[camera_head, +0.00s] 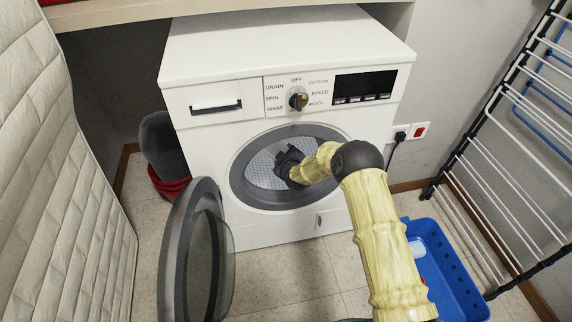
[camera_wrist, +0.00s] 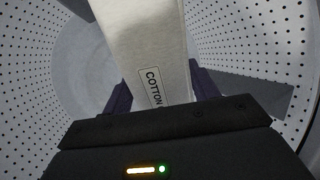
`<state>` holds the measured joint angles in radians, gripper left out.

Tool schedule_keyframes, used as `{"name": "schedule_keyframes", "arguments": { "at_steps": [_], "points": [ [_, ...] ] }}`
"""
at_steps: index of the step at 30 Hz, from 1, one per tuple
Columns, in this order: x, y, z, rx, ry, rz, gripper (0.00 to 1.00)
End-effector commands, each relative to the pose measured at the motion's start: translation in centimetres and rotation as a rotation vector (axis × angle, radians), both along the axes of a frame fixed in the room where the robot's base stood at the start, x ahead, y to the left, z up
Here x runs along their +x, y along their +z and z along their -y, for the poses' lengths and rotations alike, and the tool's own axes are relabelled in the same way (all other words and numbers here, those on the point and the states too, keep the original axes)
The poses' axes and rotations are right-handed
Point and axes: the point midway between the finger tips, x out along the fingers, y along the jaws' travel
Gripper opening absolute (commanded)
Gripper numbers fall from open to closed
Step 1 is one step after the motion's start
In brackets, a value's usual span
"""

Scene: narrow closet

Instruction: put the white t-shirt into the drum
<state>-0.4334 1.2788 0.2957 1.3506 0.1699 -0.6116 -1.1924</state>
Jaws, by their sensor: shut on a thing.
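The washing machine's drum (camera_head: 262,172) is open at the front, and its perforated grey wall also fills the wrist view (camera_wrist: 280,50). My gripper (camera_head: 288,158) reaches through the round opening into the drum. In the wrist view, my gripper (camera_wrist: 160,88) is shut on the white t-shirt (camera_wrist: 145,40), a folded white cloth with a label reading COTTON. The t-shirt stands out ahead of the fingers, inside the drum, with the drum's back wall beyond it. In the head view the t-shirt is hidden by my gripper and the drum's shadow.
The round door (camera_head: 190,255) stands swung open to the left of the opening. A blue basket (camera_head: 450,265) is on the floor at right, beside a drying rack (camera_head: 500,150). A red bucket (camera_head: 170,185) stands left of the machine, and a quilted white panel (camera_head: 60,180) lines the left side.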

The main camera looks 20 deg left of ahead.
Motion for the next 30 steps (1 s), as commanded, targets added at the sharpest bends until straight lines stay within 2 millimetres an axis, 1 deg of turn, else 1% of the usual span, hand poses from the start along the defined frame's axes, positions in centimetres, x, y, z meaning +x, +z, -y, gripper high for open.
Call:
{"name": "schedule_keyframes", "arguments": {
  "at_steps": [3,11,12,14,15,16,30],
  "points": [
    [0.46,-0.07,-0.31,0.001,0.000,0.002,0.33],
    [0.51,0.03,-0.36,0.001,0.001,0.000,0.33],
    [0.50,0.03,-0.36,0.001,0.001,0.000,0.63],
    [0.50,0.03,-0.36,0.001,0.000,0.001,0.75],
    [0.50,0.03,-0.35,0.001,0.000,0.001,0.83],
    [0.50,0.03,-0.35,0.001,0.001,0.002,0.85],
    [0.47,-0.06,-0.33,0.001,0.001,0.000,0.85]
  ]
}}
